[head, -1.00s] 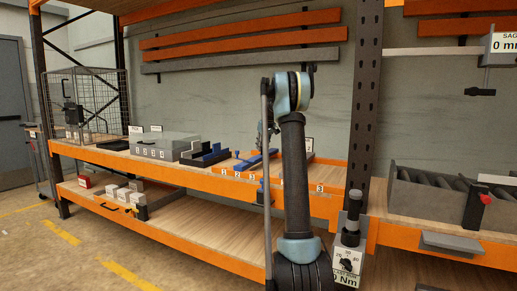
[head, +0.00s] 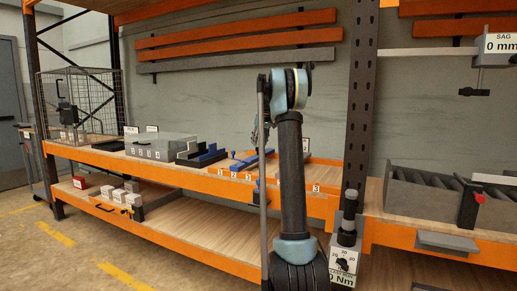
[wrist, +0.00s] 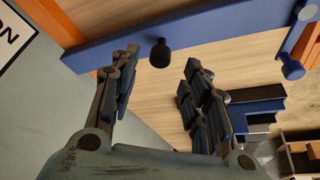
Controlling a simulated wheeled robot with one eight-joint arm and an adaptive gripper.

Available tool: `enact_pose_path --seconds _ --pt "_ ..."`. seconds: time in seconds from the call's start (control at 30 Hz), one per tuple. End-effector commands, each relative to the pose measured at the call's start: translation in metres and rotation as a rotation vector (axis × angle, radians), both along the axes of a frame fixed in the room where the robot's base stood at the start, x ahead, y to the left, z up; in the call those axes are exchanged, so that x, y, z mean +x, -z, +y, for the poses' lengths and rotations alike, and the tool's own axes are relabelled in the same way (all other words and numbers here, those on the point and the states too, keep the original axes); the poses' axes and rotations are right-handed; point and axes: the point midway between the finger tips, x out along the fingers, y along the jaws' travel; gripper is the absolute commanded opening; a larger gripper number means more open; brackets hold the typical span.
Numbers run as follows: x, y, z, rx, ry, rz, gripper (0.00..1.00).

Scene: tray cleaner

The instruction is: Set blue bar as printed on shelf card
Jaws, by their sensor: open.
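The blue bar (wrist: 215,28) crosses the top of the wrist view, lying over the wooden shelf. A black knob (wrist: 160,54) stands at its side facing me, and a blue round-ended piece (wrist: 291,68) is at its right end. My gripper (wrist: 160,82) is open and empty, its fingers spread either side of the knob in the picture; I cannot tell how far above it they are. In the head view the bar (head: 243,163) lies on the upper shelf, partly hidden behind my arm. A white card with partly cut-off black letters (wrist: 14,38) shows in the wrist view.
Number tags (head: 234,176) line the orange shelf edge. A grey box (head: 160,146) and a dark tray with blue parts (head: 201,154) stand left of the bar. A wire cage (head: 85,105) is farther left. A dark upright post (head: 361,100) stands right of my arm.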

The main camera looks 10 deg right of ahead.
Motion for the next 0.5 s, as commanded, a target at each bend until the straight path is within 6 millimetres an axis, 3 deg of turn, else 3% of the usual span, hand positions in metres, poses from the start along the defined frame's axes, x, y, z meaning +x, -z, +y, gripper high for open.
enact_pose_path --seconds 0.2,0.5 --pt "-0.016 -0.040 -0.006 0.000 0.001 0.000 0.43" --pt "-0.028 -0.071 -0.010 0.000 0.001 0.001 0.43"
